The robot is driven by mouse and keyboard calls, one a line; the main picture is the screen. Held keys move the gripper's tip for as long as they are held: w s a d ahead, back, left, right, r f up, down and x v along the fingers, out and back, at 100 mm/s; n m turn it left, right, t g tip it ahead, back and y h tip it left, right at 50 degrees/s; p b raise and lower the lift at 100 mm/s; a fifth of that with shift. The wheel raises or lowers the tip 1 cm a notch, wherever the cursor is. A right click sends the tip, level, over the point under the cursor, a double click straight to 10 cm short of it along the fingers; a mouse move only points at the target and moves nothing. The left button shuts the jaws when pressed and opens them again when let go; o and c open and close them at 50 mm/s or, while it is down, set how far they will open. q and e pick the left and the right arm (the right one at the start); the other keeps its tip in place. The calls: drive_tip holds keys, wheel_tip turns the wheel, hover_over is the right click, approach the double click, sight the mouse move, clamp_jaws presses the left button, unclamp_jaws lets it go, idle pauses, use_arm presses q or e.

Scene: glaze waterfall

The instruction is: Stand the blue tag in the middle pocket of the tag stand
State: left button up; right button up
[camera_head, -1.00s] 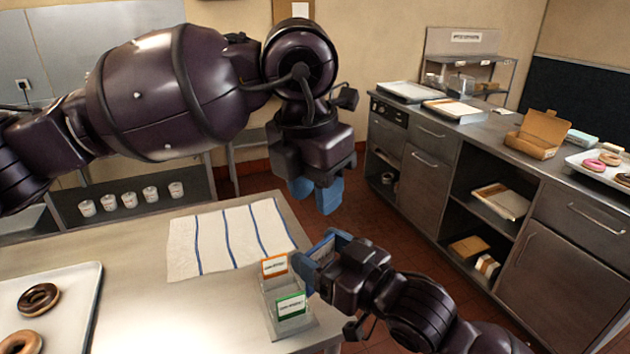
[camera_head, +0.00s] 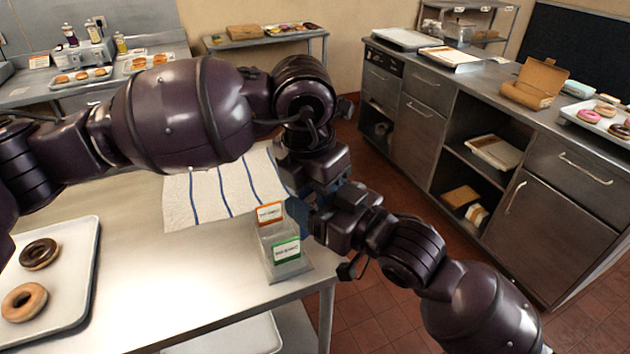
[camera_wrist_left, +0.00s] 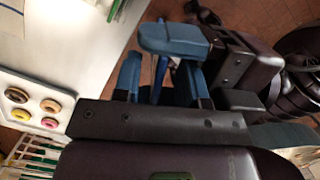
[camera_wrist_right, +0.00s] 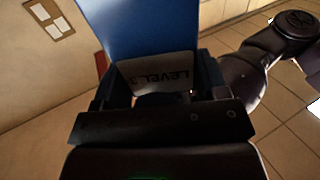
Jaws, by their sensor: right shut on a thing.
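The clear tag stand (camera_head: 297,270) is at the table's right corner. An orange tag (camera_head: 269,213) stands in its back pocket and a green tag (camera_head: 286,251) in its front one; the space between looks empty. In the head view the two grippers meet just right of the stand, and the tag is hidden there.
A striped cloth (camera_head: 215,190) lies behind the stand on the table. A tray with donuts (camera_head: 82,285) is at the table's left. The table's right edge is close to the stand. A steel counter (camera_head: 470,130) stands across the tiled floor to the right.

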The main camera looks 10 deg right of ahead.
use_arm(q)
drive_tip(key=shift+c, duration=0.3)
clamp_jaws()
use_arm(e)
drive_tip(key=o, duration=1.2)
